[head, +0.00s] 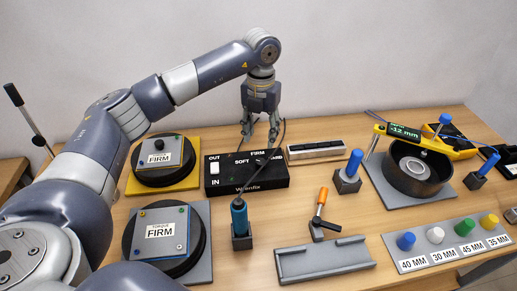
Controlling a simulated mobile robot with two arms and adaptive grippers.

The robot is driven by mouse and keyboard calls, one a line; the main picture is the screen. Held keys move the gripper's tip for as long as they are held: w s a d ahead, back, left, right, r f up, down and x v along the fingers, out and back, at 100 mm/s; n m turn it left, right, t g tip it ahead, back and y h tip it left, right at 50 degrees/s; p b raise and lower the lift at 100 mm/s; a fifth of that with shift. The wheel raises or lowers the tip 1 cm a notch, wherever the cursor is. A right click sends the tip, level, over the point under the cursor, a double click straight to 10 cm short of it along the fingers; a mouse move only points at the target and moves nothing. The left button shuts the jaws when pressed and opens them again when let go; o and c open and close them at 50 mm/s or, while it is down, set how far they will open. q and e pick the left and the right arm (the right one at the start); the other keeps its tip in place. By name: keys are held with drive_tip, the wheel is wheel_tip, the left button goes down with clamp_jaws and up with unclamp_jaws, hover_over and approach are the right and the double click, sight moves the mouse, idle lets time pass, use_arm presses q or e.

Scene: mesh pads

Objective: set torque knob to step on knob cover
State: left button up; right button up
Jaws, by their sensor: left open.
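The black control box (215,184) stands mid-table, marked SOFT, FIRM and a partly hidden third word along its top, with a white OUT/IN switch at its left. A dark knob (262,160) is on its top; its exact setting is too small to tell. My left gripper (261,140) points down with open, empty fingers, over the rear edge of the box near the knob. Contact cannot be told. Two cards reading FIRM lie on round black pads: the rear card (158,146) on a yellow base, the front card (160,247) on a grey base. My right gripper is out of view.
A blue-topped holder (240,220), an orange-handled tool (320,208) and a grey tray (325,262) stand in front. At right are a black ring (420,182), a yellow gauge (425,142) and a rack of coloured plugs (440,258). My left arm crosses over the left side.

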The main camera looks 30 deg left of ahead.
sight(261, 161)
use_arm(q)
drive_tip(key=f, duration=0.1)
drive_tip(key=f+p, duration=0.1)
drive_tip(key=f, duration=0.2)
drive_tip(key=shift+s+d, duration=0.25)
drive_tip(key=shift+s, duration=0.15)
drive_tip(key=f, duration=0.1)
drive_tip(key=f+p, duration=0.1)
drive_tip(key=f, duration=0.3)
drive_tip(key=shift+w+a+f, duration=0.15)
drive_tip(key=shift+w, duration=0.1)
drive_tip(key=shift+f, duration=0.4)
drive_tip(key=shift+c, duration=0.6)
drive_tip(key=c, duration=0.9)
drive_tip(key=shift+c, duration=0.3)
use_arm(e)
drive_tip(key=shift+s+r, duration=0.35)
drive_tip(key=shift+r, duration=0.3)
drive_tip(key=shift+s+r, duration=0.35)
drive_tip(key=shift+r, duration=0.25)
